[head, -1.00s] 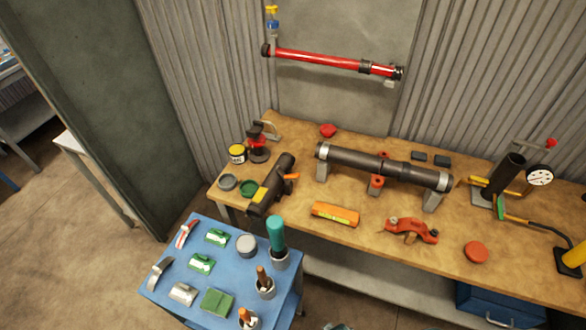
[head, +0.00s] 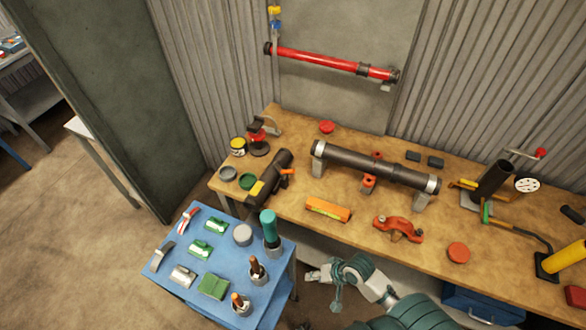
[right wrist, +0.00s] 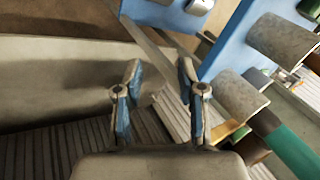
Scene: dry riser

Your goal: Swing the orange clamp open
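An orange-red clamp-like piece (head: 397,228) lies near the front of the wooden workbench (head: 330,228). Another orange fitting (head: 368,183) sits at the middle of the dark pipe (head: 345,160), with a part above and a part below it. I cannot tell for sure which is the named clamp. My right gripper (head: 318,290) is low in front of the bench, right of the blue cart and apart from both orange pieces. In the right wrist view its two fingers (right wrist: 160,70) are spread with nothing between them. My left gripper is not in view.
The blue cart (head: 180,265) holds green blocks, grey parts and handled tools near my right gripper. An orange level (head: 328,209) lies on the bench. A red pipe (head: 325,60) is on the wall.

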